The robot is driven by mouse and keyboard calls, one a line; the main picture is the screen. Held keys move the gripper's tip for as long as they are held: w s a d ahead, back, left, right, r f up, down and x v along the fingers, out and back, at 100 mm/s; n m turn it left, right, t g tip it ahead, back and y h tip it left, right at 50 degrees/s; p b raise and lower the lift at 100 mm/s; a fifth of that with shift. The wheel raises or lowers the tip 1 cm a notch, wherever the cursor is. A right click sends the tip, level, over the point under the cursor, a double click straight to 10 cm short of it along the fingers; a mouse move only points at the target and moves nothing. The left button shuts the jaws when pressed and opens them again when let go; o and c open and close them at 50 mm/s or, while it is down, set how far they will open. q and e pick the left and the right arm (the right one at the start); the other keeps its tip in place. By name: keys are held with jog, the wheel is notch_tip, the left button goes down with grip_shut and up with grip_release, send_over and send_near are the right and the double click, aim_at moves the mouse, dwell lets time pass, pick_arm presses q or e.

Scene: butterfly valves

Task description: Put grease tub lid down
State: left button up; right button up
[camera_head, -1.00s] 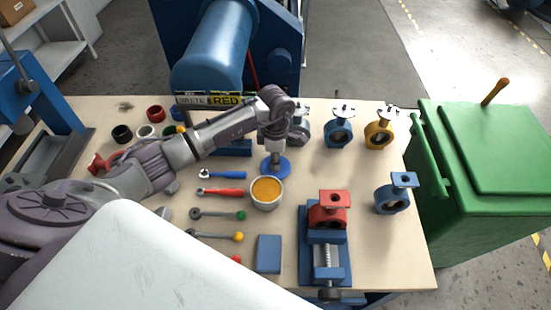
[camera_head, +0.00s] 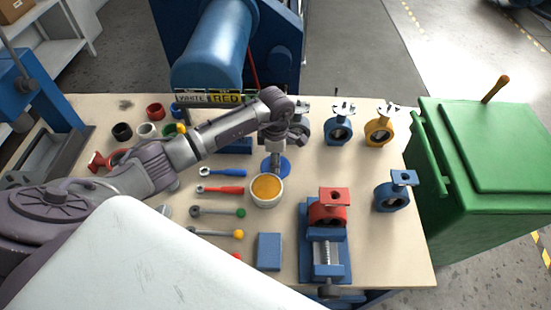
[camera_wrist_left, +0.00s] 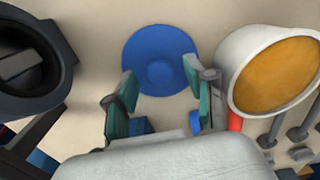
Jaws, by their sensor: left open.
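The grease tub lid (camera_head: 284,166) is a round blue disc lying on the bench, just behind the white grease tub (camera_head: 266,191) with its orange-yellow grease. In the left wrist view the lid (camera_wrist_left: 160,58) lies flat ahead of the fingertips, with a raised round centre. My left gripper (camera_head: 275,158) is above the lid, and its teal-padded fingers (camera_wrist_left: 160,85) are spread apart with nothing between them. The open tub (camera_wrist_left: 275,75) stands to the right in the left wrist view. My right gripper is not in view.
A red valve body sits in the blue vise (camera_head: 326,262). Blue and yellow valves (camera_head: 379,132) stand at the back right. Wrenches (camera_head: 222,189) and rods lie left of the tub. A dark ring-shaped part (camera_wrist_left: 30,60) is close on the left in the wrist view.

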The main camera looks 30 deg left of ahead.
pick_arm(q)
jog(key=shift+w+r, duration=0.1)
jog(key=shift+r, duration=0.35)
notch_tip(320, 180, up, 11)
jog(key=b, duration=0.2)
jog(key=shift+r+b, duration=0.15)
jog(key=shift+b, duration=0.15)
